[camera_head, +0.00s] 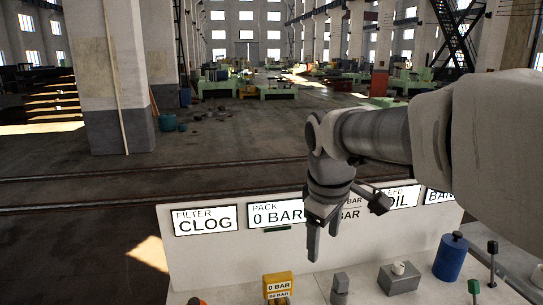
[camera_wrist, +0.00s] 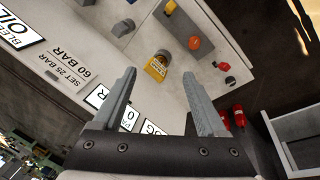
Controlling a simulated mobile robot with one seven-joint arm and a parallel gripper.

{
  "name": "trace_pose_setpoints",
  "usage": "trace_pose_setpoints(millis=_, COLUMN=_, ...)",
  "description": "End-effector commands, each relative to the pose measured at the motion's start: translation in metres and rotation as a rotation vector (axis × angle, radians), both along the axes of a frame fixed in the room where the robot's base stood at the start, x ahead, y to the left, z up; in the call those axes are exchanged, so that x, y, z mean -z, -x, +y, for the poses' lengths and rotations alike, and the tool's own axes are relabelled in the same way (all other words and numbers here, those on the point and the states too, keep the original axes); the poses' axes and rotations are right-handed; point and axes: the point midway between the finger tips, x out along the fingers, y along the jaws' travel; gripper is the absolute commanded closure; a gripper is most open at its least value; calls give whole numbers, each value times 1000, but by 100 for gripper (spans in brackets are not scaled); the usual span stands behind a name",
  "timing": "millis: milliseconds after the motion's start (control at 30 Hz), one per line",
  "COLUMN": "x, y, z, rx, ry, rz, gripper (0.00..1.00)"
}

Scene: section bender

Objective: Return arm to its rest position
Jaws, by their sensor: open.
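My gripper (camera_head: 322,232) hangs fingers-down in front of the white sign panel (camera_head: 300,236) of the bench, at the end of my arm that reaches in from the right. In the wrist view my gripper (camera_wrist: 157,100) has its two grey fingers spread wide apart with nothing between them. A yellow gauge block (camera_wrist: 157,66) on the bench shows beyond the fingertips. It also shows in the head view as a yellow block (camera_head: 278,286) reading 0 BAR, below and left of the gripper and apart from it.
The panel carries a CLOG sign (camera_head: 205,220) and a PACK 0 BAR sign (camera_head: 276,213); my gripper and arm partly cover other signs. A blue cylinder (camera_head: 450,258), a grey box with a white knob (camera_head: 399,278) and a black-topped lever (camera_head: 492,249) stand on the bench at right. Open floor lies behind.

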Motion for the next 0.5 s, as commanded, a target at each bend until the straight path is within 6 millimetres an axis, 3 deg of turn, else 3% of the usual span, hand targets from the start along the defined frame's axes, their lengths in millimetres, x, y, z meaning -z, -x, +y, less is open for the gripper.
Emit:
trace_pose_setpoints(millis=233, x=-7, y=65, z=-21, rx=275, ry=-96, rz=-97, gripper=25)
trace_pose_setpoints(millis=500, x=6, y=129, z=-37, rx=564, ry=-241, rz=-187, gripper=25)
